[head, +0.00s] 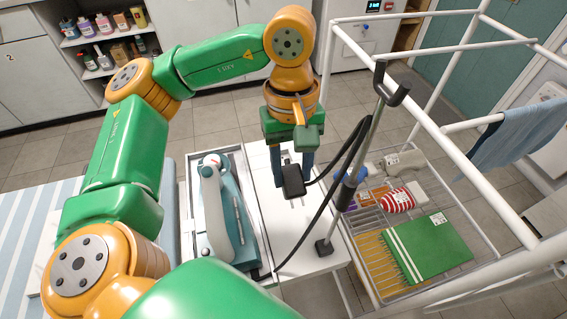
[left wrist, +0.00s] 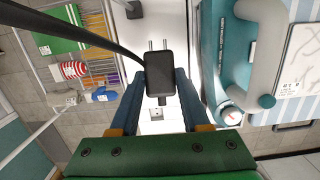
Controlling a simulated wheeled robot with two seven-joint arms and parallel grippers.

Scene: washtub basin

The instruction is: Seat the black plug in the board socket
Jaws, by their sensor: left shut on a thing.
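The black plug (head: 293,180) hangs over the white board (head: 312,236) in the head view. My left gripper (head: 292,172) is shut on it, with a blue finger on either side. Behind the plug, a white surface with a small dark mark (left wrist: 155,114) shows between the fingers; I cannot tell whether this is the socket. My right gripper is out of view.
Beyond is a white-framed wire rack (head: 400,290) holding a green book (head: 428,246) and a red-striped item (head: 396,200).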

